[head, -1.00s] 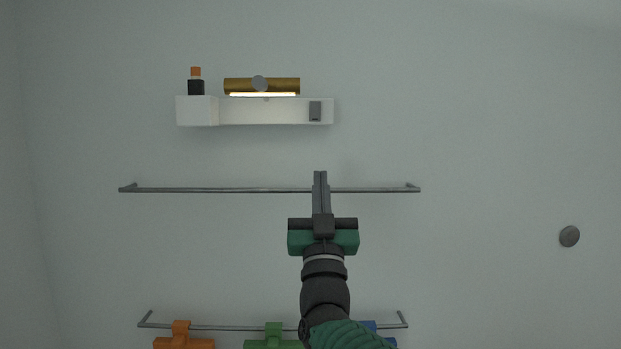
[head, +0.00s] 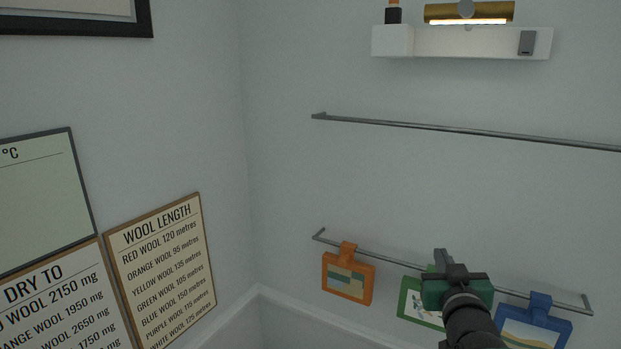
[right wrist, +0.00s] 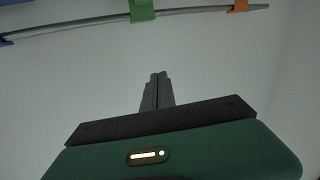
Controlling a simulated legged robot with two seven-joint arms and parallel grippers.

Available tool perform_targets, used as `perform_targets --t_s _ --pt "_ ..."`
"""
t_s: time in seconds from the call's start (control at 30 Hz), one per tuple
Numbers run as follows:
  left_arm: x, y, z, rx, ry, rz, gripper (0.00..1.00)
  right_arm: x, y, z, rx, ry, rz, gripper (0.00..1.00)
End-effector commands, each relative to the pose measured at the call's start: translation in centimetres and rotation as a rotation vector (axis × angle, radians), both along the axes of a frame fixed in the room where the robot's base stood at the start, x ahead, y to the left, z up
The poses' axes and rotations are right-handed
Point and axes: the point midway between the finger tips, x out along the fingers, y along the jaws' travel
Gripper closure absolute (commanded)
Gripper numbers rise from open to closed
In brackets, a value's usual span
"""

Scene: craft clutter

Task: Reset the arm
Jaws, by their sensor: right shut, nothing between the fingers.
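My right gripper (head: 440,255) is low in the head view, in front of the lower rail and the green clipped picture. It hides part of both. In the right wrist view its two fingers (right wrist: 157,92) are together, with nothing between them. The fingers point toward the wall, and the lower rail (right wrist: 90,28) shows beyond them. My left gripper is not in view.
The lower rail (head: 390,257) holds an orange (head: 347,277), a green (head: 412,300) and a blue (head: 535,322) clipped picture. An upper rail (head: 460,131) and a white shelf (head: 455,42) with a lamp (head: 469,14) are above. Lettered boards (head: 160,265) hang on the left wall.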

Motion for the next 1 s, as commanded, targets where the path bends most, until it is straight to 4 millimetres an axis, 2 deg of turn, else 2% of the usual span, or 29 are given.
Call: perform_targets --t_s 0.03,0.13,0.2,0.27,0.3,0.4,0.5,0.6,0.67,1.0 --pt "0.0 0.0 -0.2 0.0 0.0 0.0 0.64 -0.8 1.3 -4.4 0.028 0.119 0.031 1.0" --pt "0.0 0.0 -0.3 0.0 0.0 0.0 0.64 -3.7 3.7 -12.9 0.081 0.369 0.082 1.0" --pt "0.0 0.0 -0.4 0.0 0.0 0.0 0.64 -6.9 5.1 -18.4 0.114 0.545 0.106 1.0" --pt "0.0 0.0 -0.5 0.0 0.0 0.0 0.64 -10.2 6.0 -22.8 0.141 0.698 0.12 1.0" --pt "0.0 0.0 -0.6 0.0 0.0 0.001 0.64 -12.7 6.6 -25.4 0.156 0.799 0.125 1.0" --pt "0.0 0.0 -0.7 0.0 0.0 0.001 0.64 -18.8 7.6 -30.4 0.184 1.024 0.125 1.0" --pt "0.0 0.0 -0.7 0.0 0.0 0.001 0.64 -23.6 8.0 -33.1 0.197 1.184 0.117 1.0" --pt "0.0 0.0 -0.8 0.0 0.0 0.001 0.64 -26.1 8.0 -34.3 0.202 1.265 0.11 1.0" --pt "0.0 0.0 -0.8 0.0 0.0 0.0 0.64 -26.6 8.1 -34.5 0.202 1.283 0.109 1.0" --pt "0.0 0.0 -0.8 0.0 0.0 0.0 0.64 -26.6 8.1 -34.5 0.202 1.283 0.109 1.0"
